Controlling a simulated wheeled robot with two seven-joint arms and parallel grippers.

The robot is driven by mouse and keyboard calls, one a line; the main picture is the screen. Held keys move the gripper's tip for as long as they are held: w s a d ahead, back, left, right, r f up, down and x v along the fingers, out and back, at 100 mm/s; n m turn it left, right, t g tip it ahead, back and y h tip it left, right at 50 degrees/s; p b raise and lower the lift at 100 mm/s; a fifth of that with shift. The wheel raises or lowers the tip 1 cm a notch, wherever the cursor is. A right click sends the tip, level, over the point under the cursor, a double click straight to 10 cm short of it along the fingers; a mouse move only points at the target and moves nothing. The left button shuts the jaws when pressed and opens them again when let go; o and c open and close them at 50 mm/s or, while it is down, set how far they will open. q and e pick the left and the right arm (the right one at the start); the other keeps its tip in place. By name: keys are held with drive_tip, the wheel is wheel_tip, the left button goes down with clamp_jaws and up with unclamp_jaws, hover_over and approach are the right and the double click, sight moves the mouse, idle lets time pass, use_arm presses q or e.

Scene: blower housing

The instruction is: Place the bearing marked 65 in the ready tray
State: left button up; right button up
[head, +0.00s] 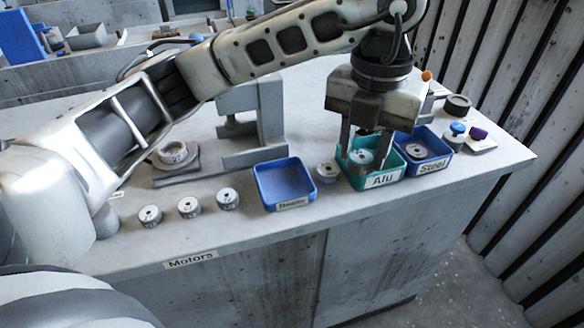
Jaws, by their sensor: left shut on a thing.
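My left gripper (365,150) reaches down over the green tray labelled Alu (397,170). It is shut on a pale round bearing (361,158) that sits in or just above that tray; I cannot tell if it touches the bottom. The mark on this bearing is too small to read. The blue tray (260,187), whose label seems to read Ready, stands to the left and looks empty. Several similar bearings stand on the table: three in a row (189,207) left of the blue tray, and one (326,172) between the blue and green trays. My right gripper is not in view.
A darker blue tray labelled Steel (443,158) holds another round part, just right of the green one. A grey stand (262,120) rises behind the blue tray. A ring part (173,153) sits on a base at left. Small knobs (457,129) lie at right.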

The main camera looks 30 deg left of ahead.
use_arm(q)
drive_tip(key=shift+w+r+n, duration=0.2)
drive_tip(key=shift+r+n, duration=0.15)
drive_tip(key=shift+n, duration=0.25)
drive_tip(key=shift+w, duration=0.1)
drive_tip(key=a+f+p, duration=0.2)
drive_tip(key=a+f, duration=0.2)
drive_tip(key=a, duration=0.5)
approach(284, 186)
drive_tip(key=shift+d+f+n, duration=0.3)
drive_tip(key=shift+d+f, duration=0.35)
drive_tip(key=shift+a+f, duration=0.4)
drive_tip(key=shift+f, duration=0.1)
drive_tip(key=f, duration=0.3)
drive_tip(key=shift+a+f+p, duration=0.1)
drive_tip(key=shift+a+p, duration=0.2)
drive_tip(key=shift+p, duration=0.1)
drive_tip(key=shift+f, duration=0.45)
drive_tip(key=o, duration=1.1)
drive_tip(key=shift+c, duration=0.2)
drive_tip(key=shift+o, duration=0.6)
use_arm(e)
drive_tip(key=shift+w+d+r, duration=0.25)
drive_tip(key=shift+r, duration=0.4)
